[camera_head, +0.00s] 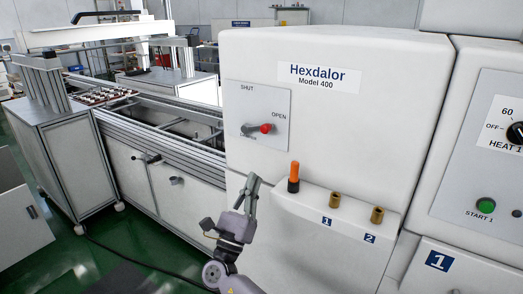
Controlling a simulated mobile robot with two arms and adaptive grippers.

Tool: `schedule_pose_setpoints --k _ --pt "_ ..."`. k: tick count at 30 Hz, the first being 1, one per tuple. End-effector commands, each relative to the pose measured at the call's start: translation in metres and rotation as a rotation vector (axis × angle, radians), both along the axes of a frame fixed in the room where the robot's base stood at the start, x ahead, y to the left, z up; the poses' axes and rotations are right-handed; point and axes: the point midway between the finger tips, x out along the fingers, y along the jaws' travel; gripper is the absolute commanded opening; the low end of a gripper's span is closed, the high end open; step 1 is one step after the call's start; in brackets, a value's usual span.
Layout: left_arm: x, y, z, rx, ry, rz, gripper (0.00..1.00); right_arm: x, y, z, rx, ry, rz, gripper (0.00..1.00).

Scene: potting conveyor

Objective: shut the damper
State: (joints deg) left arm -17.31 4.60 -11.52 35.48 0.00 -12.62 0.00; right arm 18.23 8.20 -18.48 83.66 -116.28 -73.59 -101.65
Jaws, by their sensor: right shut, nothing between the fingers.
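The damper lever (256,129) is on a light grey plate (272,96) on the front of the white Hexdalor Model 400 machine (370,130). The plate reads SHUT at its upper left and OPEN at its right. The lever lies nearly level, its red part (266,128) toward the right, just below the word OPEN. My right gripper (252,180) is shut and empty. In the picture it is below the lever plate and left of the orange-topped fitting, apart from the lever. My left gripper is not in view.
An orange-topped black fitting (293,177) and two brass fittings (334,200) stand on a ledge right of my gripper. A control panel with a knob (515,133) and a green button (486,205) is at the far right. A conveyor (165,140) runs at the left.

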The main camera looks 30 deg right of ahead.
Motion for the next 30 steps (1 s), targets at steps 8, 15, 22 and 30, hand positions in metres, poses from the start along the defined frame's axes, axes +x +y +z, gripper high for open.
schedule_pose_setpoints --k 8,15,22,30 --pt "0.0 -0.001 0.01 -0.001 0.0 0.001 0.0 0.01 -0.017 0.019 -0.001 0.0 -0.001 0.0" --pt "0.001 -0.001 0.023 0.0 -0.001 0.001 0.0 0.028 -0.046 0.047 0.0 0.001 0.001 0.0" --pt "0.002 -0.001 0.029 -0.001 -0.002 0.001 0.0 0.039 -0.062 0.062 0.0 0.002 0.001 0.0" --pt "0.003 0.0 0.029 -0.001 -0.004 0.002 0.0 0.041 -0.065 0.063 0.002 0.001 0.002 0.0"
